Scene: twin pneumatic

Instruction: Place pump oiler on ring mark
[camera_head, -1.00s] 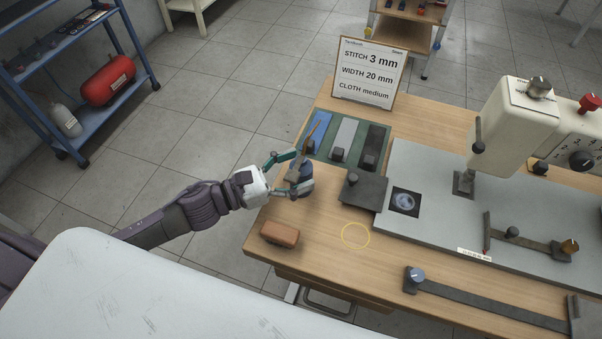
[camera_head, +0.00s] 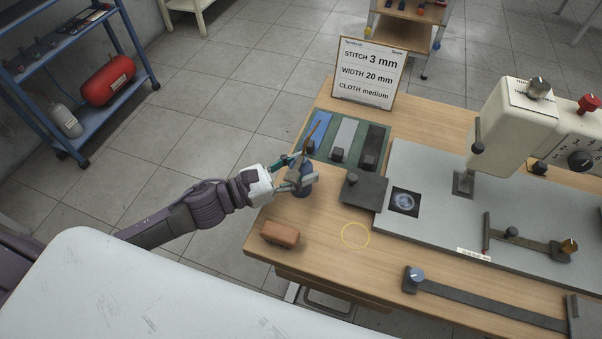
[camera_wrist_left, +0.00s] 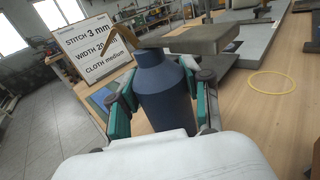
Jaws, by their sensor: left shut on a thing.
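The pump oiler is a dark blue bottle (camera_wrist_left: 165,90) with a thin brownish spout. It stands upright at the left edge of the wooden table; in the head view its body (camera_head: 306,186) is partly hidden by my fingers. My left gripper (camera_head: 299,175) is shut on the oiler, with one finger on each side of the bottle in the left wrist view (camera_wrist_left: 163,103). The ring mark (camera_head: 355,235) is a thin yellow circle on bare wood, to the right of and nearer than the oiler. It also shows at the right of the left wrist view (camera_wrist_left: 272,82). My right gripper is not in view.
A brown block (camera_head: 280,233) lies near the table's front left edge. A dark plate with a knob (camera_head: 362,190) and the sewing machine bed (camera_head: 440,215) lie to the right. Cloth samples (camera_head: 345,140) and a sign (camera_head: 369,72) are behind. Wood around the ring is clear.

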